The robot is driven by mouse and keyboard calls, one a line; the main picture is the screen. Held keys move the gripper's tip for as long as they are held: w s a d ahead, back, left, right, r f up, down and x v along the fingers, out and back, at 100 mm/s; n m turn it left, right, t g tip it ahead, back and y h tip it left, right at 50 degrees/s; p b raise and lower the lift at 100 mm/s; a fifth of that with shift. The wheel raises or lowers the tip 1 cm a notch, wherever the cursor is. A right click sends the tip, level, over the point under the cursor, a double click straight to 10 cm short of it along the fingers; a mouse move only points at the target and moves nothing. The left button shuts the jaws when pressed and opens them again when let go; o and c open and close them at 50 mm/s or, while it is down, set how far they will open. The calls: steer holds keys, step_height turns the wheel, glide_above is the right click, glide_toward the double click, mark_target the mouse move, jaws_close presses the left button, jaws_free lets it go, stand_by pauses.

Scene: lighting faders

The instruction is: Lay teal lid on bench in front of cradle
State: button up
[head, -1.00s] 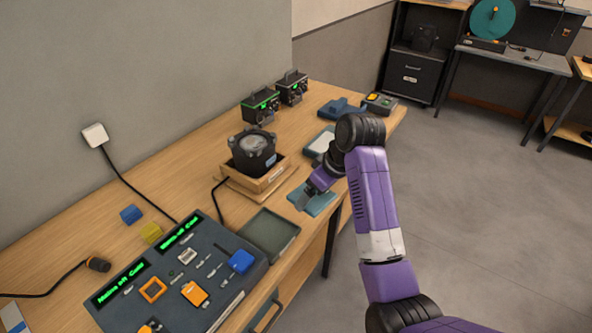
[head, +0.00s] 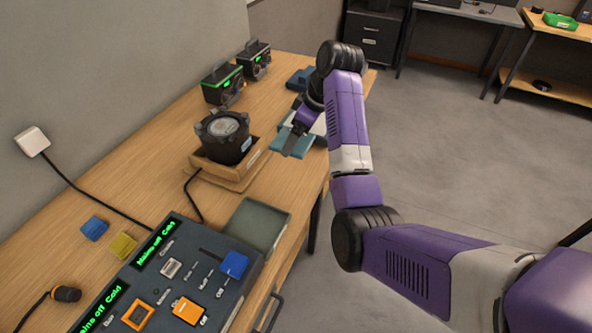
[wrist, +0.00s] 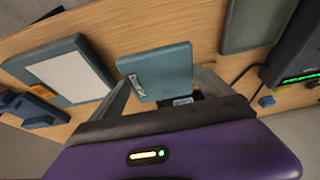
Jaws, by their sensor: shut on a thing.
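The teal lid (head: 290,143) is a flat plate to the right of the cradle (head: 237,181) in the head view. In the wrist view the lid (wrist: 165,62), with a small pale label, sits between the two fingers. My gripper (head: 297,130) is shut on it; the wrist view also shows my gripper (wrist: 165,85). I cannot tell whether the lid touches the bench (head: 170,162). The cradle is a shallow wooden frame holding a round black device (head: 222,138).
A green-grey tray (head: 257,226) lies nearer than the cradle, beside the dark fader console (head: 190,270). A teal case with a white panel (wrist: 70,75) lies close to the lid. Two black boxes (head: 222,85) stand behind. A black cable runs beside the cradle.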

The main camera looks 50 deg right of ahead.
mark_target(310, 145)
step_height(310, 145, down, 11)
steer(key=shift+f+p, duration=0.1)
steer(key=shift+p, duration=0.5)
steer(key=shift+f, duration=0.1)
steer(key=o, duration=1.2)
steer(key=b+v, duration=0.1)
steer(key=v, duration=1.1)
